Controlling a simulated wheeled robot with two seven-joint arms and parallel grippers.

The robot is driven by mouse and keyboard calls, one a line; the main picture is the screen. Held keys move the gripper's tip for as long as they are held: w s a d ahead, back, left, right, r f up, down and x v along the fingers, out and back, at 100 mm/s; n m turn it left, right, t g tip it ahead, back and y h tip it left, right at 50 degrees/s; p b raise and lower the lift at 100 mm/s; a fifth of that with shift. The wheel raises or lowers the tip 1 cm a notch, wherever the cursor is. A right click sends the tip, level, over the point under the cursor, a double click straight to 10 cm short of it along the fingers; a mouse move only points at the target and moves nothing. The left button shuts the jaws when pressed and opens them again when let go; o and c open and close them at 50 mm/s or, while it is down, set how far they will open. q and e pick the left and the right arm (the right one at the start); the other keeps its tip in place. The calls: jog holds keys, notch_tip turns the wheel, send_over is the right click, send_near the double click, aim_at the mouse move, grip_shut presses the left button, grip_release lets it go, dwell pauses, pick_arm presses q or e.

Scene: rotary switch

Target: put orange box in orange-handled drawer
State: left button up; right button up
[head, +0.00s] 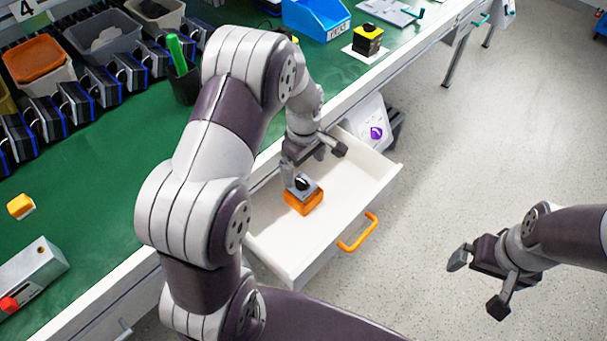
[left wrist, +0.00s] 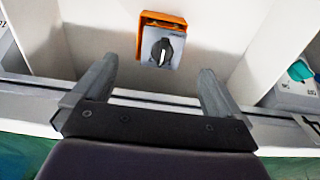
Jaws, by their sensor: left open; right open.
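The orange box (head: 304,201) has a grey top plate with a black rotary knob. It rests inside the open white drawer (head: 352,186), whose handle (head: 357,232) is orange. My left gripper (head: 314,151) is open and empty over the drawer, near its table side, apart from the box. In the left wrist view the box (left wrist: 161,42) lies beyond the open fingers of the left gripper (left wrist: 153,88), on the drawer floor. My right gripper (head: 479,284) is open and empty over the floor at the right.
The green workbench (head: 110,215) holds a row of blue-edged black parts, grey bins (head: 104,38), a yellow block (head: 20,206) and a grey box with a red button (head: 32,274). A blue bin (head: 316,17) stands at the back.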

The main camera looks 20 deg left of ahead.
pick_arm(q)
jog(key=s+d+r+m, duration=0.2)
jog(key=s+r+m, duration=0.2)
jog(key=s+m, duration=0.3)
jog(key=s+d+r+m+t, duration=0.1)
jog(key=s+d+r+m, duration=0.1)
jog(key=s+r+m, duration=0.3)
jog(key=s+m, duration=0.2)
jog(key=shift+s, duration=0.3)
jog(key=shift+r, duration=0.1)
